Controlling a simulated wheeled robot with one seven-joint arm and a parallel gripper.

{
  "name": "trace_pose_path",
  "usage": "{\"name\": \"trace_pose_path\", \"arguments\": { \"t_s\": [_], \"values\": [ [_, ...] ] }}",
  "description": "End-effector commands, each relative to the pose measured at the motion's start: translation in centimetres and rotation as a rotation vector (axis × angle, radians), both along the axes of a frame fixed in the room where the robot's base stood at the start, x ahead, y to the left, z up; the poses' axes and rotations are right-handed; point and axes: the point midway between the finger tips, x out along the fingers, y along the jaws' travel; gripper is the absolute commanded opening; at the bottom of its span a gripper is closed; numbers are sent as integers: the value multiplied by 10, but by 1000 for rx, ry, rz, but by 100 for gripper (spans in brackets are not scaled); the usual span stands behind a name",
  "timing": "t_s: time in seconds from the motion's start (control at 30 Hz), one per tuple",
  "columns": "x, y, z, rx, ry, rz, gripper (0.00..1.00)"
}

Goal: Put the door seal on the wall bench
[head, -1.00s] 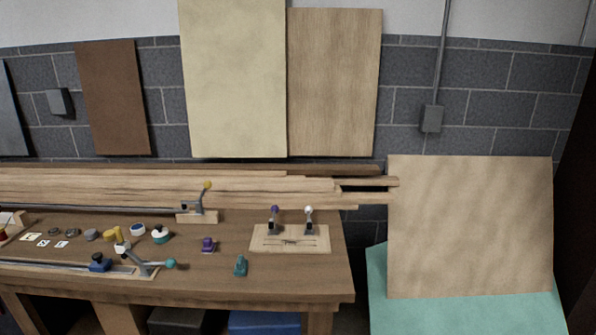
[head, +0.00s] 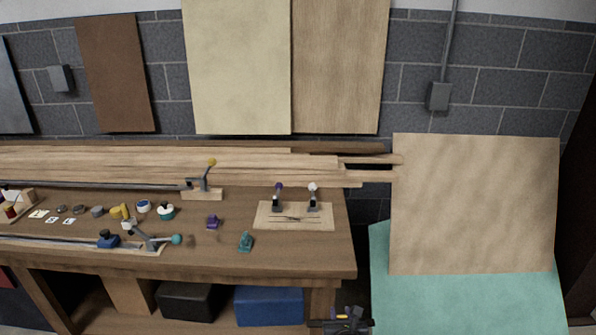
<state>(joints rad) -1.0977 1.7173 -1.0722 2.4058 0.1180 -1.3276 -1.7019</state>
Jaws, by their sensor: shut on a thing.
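The wall bench (head: 305,250) is the long brown wooden workbench against the block wall, filling the left and middle of the head view. Its top has a bare patch near the front right corner. My gripper (head: 343,322) is at the bottom edge of the head view, in front of and below the bench's right end. It is shut on a dark thing that I take to be the door seal (head: 320,323). It is small and dark here, and its full shape cannot be made out. It is apart from the bench top.
On the bench are a teal clamp (head: 246,241), a purple piece (head: 213,222), a board with two toggle clamps (head: 293,216), several small jars and long planks (head: 120,165) at the back. Crates (head: 268,305) stand beneath. Large panels (head: 475,205) lean at the right.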

Motion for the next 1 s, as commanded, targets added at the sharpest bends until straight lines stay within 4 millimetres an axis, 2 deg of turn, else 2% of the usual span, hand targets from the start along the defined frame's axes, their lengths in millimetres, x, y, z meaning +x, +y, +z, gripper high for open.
{"name": "trace_pose_path", "arguments": {
  "t_s": [0.03, 0.1, 0.63, 1.0],
  "values": [
    [-1, -13, -7, -4, 4, -3, 3],
    [-1, -20, -14, -2, 1, 5, 3],
    [-5, -32, -24, 2, 2, 1, 3],
    [-38, -37, -66, 9, 6, 0, 3]
  ]
}}
